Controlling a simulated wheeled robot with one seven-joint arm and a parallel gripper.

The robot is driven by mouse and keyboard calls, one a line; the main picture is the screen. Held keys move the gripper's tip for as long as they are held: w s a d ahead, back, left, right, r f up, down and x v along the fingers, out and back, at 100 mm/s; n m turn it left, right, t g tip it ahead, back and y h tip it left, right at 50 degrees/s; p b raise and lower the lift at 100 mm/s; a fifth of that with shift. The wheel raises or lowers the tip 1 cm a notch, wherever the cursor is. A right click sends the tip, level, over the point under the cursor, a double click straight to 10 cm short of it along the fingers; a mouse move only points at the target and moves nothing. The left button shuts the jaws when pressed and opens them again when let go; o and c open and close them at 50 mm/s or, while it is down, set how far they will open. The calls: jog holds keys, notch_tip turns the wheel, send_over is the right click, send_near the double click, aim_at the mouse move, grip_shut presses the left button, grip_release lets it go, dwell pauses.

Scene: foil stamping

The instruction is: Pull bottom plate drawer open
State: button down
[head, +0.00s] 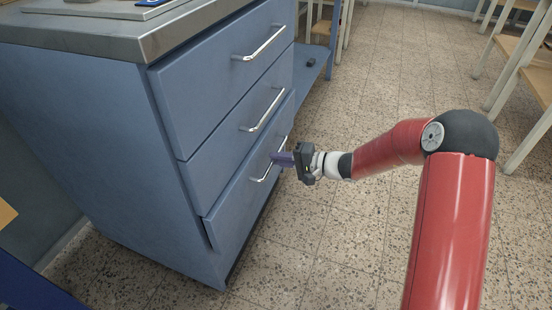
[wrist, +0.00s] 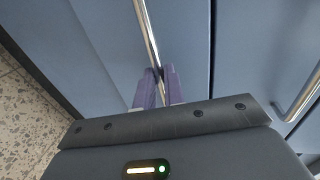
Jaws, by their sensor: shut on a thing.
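The bottom drawer (head: 238,208) is the lowest blue front of a three-drawer cabinet. Its left edge stands slightly proud of the cabinet side, with a dark gap along it. Its chrome bar handle (head: 264,176) runs across the front, and it also shows in the wrist view (wrist: 147,30). My gripper (head: 277,159) is at this handle, its purple fingers (wrist: 158,74) shut on the bar at about its middle. The fingers hide a short piece of the bar. The inside of the drawer is not visible.
The middle drawer (head: 228,132) and top drawer (head: 215,75) look closed, each with a chrome handle. A grey worktop (head: 125,38) covers the cabinet. Speckled tile floor (head: 330,235) in front is clear. Wooden-topped tables or stools (head: 535,70) stand at the right.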

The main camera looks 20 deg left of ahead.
jog(key=f+b+v, duration=0.2)
jog(key=v, duration=1.1)
jog(key=d+f+b+v, duration=0.1)
jog(key=f+b+v, duration=0.1)
jog(key=v, duration=1.1)
jog(key=shift+s+d+f, duration=0.3)
jog(key=shift+d+f, duration=0.1)
jog(key=shift+f, duration=0.3)
jog(key=c, duration=1.5)
grip_release()
jog(key=v, duration=0.7)
jog(key=shift+d, duration=0.4)
